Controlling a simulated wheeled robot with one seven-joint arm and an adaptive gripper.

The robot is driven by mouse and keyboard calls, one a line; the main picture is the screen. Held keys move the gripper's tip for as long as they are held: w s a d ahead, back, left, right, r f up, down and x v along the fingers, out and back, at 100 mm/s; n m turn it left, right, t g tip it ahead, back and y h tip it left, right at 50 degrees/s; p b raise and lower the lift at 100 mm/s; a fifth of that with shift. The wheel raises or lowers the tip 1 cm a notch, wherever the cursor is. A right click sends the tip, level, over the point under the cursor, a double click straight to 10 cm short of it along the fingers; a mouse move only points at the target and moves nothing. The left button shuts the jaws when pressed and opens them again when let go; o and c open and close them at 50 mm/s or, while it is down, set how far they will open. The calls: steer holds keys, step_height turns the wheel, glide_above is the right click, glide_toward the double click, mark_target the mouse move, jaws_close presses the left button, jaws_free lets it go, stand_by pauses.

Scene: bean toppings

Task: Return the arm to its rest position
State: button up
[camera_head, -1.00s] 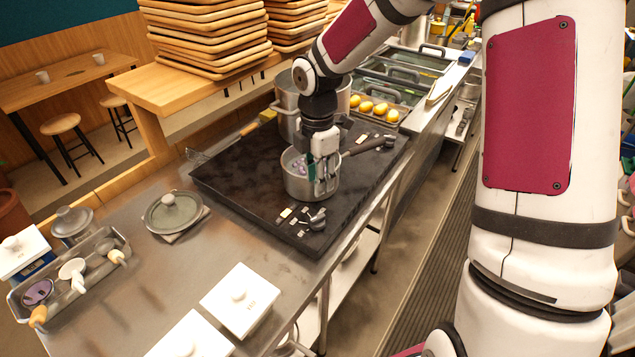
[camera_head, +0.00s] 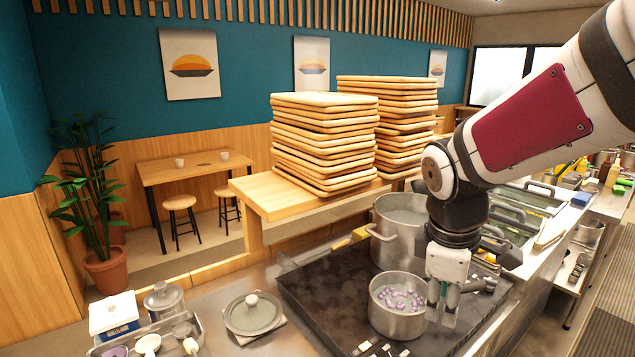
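My gripper (camera_head: 441,300) hangs from my arm at the lower right, pointing down. It is beside the right rim of a small steel pot (camera_head: 395,318). Purple-and-white beans (camera_head: 400,298) lie inside the pot. The pot stands on a dark cooktop (camera_head: 325,292). The fingertips overlap the pot's right side and handle in this view, so I cannot tell whether they are open or shut, or touching anything.
A large steel pot (camera_head: 385,248) stands right behind the gripper. Stacks of wooden trays (camera_head: 322,150) rise on a wooden counter at the back. A lidded dish (camera_head: 253,313) and a utensil tray (camera_head: 205,342) stand to the left. Metal bins (camera_head: 515,228) line the right.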

steer(key=s+r+m+t+y, duration=0.1)
steer(key=s+r+m, duration=0.2)
steer(key=s+m, duration=0.2)
steer(key=s+a+r+m+t+y, duration=0.1)
steer(key=s+r+m, duration=0.3)
steer(key=s, duration=0.5)
steer(key=shift+s+r+m+t, duration=0.35)
steer(key=shift+m+t, duration=0.45)
steer(key=shift+m, duration=0.5)
steer(key=shift+f, duration=0.1)
